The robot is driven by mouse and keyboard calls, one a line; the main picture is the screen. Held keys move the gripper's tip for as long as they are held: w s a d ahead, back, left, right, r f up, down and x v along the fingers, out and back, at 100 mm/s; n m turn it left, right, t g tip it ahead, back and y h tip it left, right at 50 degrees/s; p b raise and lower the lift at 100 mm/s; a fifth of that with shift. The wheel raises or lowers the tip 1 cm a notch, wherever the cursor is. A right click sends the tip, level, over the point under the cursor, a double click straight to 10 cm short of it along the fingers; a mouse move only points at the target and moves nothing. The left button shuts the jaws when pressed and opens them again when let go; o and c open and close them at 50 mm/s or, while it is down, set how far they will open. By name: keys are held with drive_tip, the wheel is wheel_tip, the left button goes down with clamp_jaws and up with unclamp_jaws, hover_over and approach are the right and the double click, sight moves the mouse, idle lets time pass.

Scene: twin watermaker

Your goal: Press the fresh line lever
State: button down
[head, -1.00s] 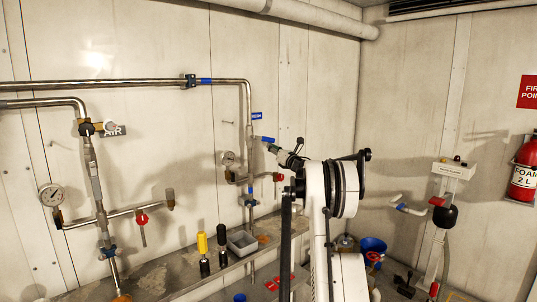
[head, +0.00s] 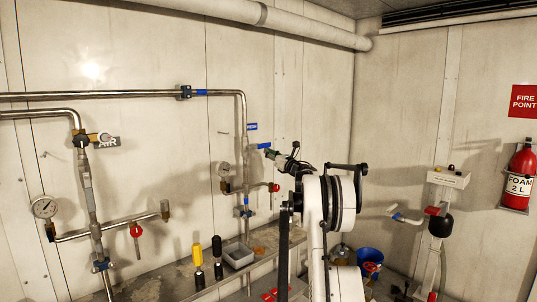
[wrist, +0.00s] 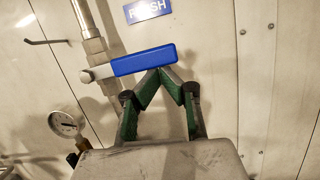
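The fresh line lever is a blue handle (wrist: 144,60) on a pale stem, set on a vertical metal pipe below a blue FRESH sign (wrist: 148,10). In the head view the lever (head: 263,145) points right from the pipe, beside my gripper (head: 272,153). In the wrist view my gripper (wrist: 163,69) has its green-sided fingers closed together to a point, with nothing seen between them.
A pressure gauge (wrist: 64,124) sits left of the pipe, lower down. Below in the head view, a shelf holds a grey tray (head: 238,255) and yellow and black-handled tools (head: 197,255). A fire extinguisher (head: 520,175) hangs on the right wall.

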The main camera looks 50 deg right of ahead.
drive_tip(key=shift+r, duration=0.1)
drive_tip(key=s+a+f+b, duration=0.1)
drive_tip(key=s+f+b, duration=0.1)
drive_tip(key=s+f, duration=0.4)
drive_tip(key=v, duration=0.3)
drive_tip(key=shift+s+b, duration=0.3)
drive_tip(key=shift+s, duration=0.05)
drive_tip(key=shift+r, duration=0.1)
idle(0.4)
